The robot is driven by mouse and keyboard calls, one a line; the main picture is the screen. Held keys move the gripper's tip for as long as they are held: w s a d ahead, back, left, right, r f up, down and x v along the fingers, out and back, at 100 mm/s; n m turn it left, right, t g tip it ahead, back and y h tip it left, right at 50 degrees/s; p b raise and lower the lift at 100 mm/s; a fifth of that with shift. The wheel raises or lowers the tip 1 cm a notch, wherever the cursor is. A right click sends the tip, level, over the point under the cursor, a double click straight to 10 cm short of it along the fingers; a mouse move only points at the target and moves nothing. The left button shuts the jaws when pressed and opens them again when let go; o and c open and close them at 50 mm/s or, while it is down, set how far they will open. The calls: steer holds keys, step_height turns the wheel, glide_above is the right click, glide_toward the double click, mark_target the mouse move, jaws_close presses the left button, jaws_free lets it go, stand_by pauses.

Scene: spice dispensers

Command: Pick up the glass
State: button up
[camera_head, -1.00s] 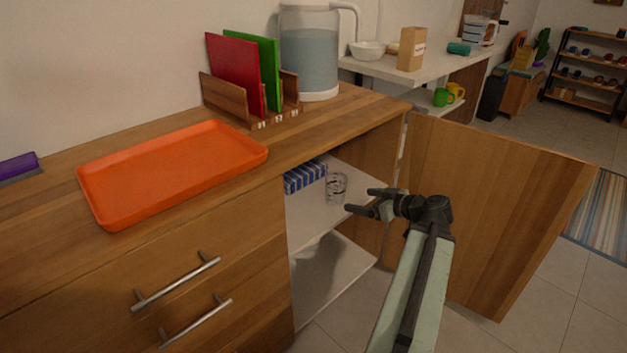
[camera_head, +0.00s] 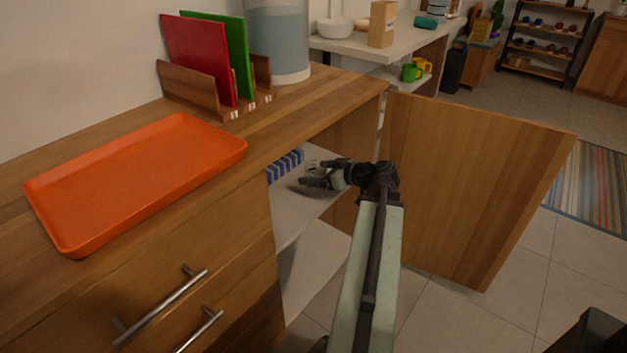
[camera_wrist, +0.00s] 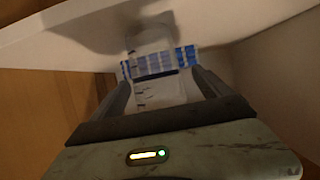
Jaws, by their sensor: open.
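A clear glass (camera_head: 311,165) stands on the upper shelf inside the open cabinet, partly hidden by my gripper. My gripper (camera_head: 316,174) is open at the shelf, with its fingertips at the glass in the head view. In the wrist view, my gripper (camera_wrist: 160,84) has its two fingers apart. The see-through outline of the glass (camera_wrist: 148,42) shows ahead and between them, faint against the box behind. I cannot tell whether the fingers touch it.
A blue-and-white striped box (camera_head: 285,166) sits on the shelf beside the glass; it also shows in the wrist view (camera_wrist: 160,62). The cabinet door (camera_head: 475,180) stands open at the right. The counter above holds an orange tray (camera_head: 140,180).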

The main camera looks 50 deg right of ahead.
mark_target(309, 161)
steer(key=b+x, duration=0.1)
steer(key=x, duration=0.3)
steer(key=shift+d+r, duration=0.1)
steer(key=shift+d, duration=0.05)
steer(key=shift+r, duration=0.1)
steer(key=c, duration=1.6)
steer(key=shift+c, duration=0.2)
steer(key=shift+r+p, duration=0.55)
steer(key=shift+p, duration=0.1)
step_height(309, 161, up, 3)
steer(key=p, duration=0.3)
steer(key=shift+r, duration=0.2)
steer(key=shift+s+d+r+p, duration=0.4)
steer(key=shift+s+d, duration=1.2)
steer(key=shift+s, duration=0.55)
steer(key=shift+s+d+r+p, duration=0.35)
steer(key=shift+s+d, duration=1.25)
steer(key=shift+s, duration=0.55)
steer(key=shift+s+d+r+p, duration=0.25)
steer(key=shift+s+d+p, duration=0.15)
steer(key=shift+s+d, duration=1.5)
